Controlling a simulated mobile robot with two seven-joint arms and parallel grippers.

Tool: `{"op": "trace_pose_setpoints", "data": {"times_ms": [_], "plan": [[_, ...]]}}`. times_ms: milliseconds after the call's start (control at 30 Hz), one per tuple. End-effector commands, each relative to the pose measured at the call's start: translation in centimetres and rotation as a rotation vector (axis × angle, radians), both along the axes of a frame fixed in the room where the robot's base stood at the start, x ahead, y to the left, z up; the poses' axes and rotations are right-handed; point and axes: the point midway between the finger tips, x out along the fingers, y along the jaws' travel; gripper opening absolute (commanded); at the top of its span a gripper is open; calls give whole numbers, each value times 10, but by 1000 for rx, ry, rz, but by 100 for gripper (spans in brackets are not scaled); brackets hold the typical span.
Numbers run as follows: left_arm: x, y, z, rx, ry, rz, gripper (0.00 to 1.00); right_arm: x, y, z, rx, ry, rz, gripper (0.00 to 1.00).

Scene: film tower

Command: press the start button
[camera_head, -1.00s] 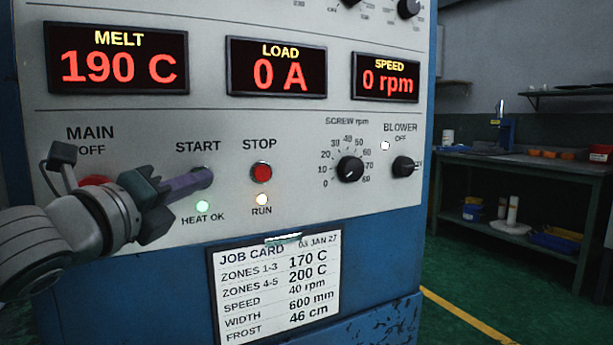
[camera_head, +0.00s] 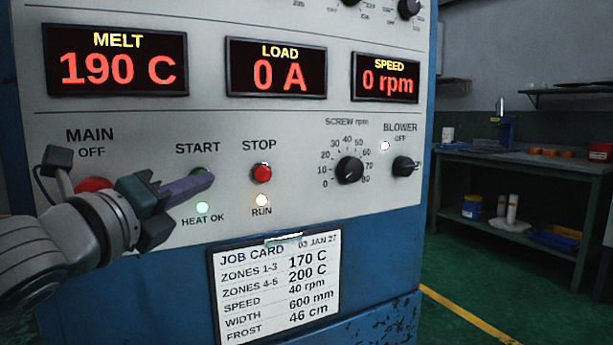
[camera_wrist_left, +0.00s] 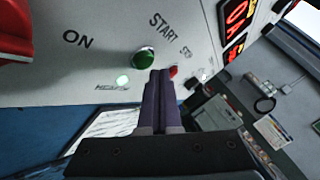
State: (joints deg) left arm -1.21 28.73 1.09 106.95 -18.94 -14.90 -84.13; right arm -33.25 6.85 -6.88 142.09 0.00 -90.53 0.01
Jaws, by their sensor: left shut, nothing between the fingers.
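The START button is a green round button (camera_wrist_left: 143,57) on the panel, seen in the left wrist view. In the head view only a thin green edge of it (camera_head: 199,171) shows, behind my gripper's fingertips. My left gripper (camera_head: 208,178) is shut and empty, its purple fingers pointing at the panel just by the START button. In the left wrist view the fingers (camera_wrist_left: 160,76) end just below and right of the green button. I cannot tell whether they touch it. The right gripper is not in view.
The red STOP button (camera_head: 261,173) is to the right of START. A red MAIN knob (camera_head: 94,185) is left, partly behind my arm. HEAT OK (camera_head: 203,207) and RUN (camera_head: 262,212) lamps glow below. The speed display (camera_head: 386,80) reads 0 rpm. A job card (camera_head: 277,285) hangs beneath.

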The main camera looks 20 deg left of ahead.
Motion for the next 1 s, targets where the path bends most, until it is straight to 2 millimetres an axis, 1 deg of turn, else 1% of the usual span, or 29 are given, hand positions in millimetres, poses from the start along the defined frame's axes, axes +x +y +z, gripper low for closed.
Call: {"op": "trace_pose_setpoints", "data": {"times_ms": [533,1000], "plan": [[-30,-35,0,-1,1,-1,0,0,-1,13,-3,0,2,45],[-32,-38,0,0,1,-1,0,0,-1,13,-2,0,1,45]]}}
